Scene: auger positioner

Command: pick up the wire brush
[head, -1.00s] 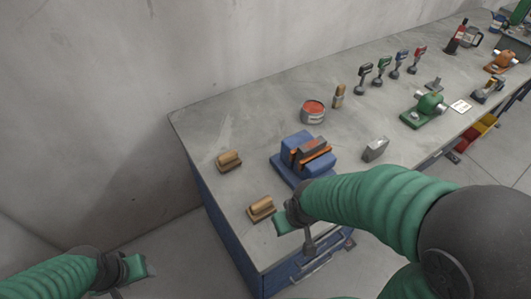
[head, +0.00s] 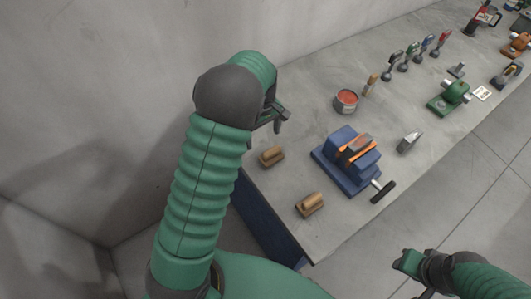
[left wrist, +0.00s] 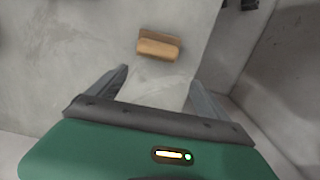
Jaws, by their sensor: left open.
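Two wooden-handled brush-like blocks lie on the near left end of the grey bench: one further back (head: 271,157) and one nearer the front edge (head: 311,204). I cannot tell from their bristles which is the wire brush. My left gripper (head: 278,116) is open and empty, above the bench's left end, just beyond the further block in the picture. In the left wrist view one wooden block (left wrist: 160,46) lies ahead of the open fingers (left wrist: 157,88), apart from them. My right gripper (head: 405,262) is at the lower right, off the bench; its jaws are unclear.
A blue vise (head: 346,160) stands right of the blocks, its handle sticking out toward the front. A red-topped tin (head: 346,101), a metal block (head: 410,142) and a green machine (head: 449,97) stand further along. A concrete wall is behind the bench.

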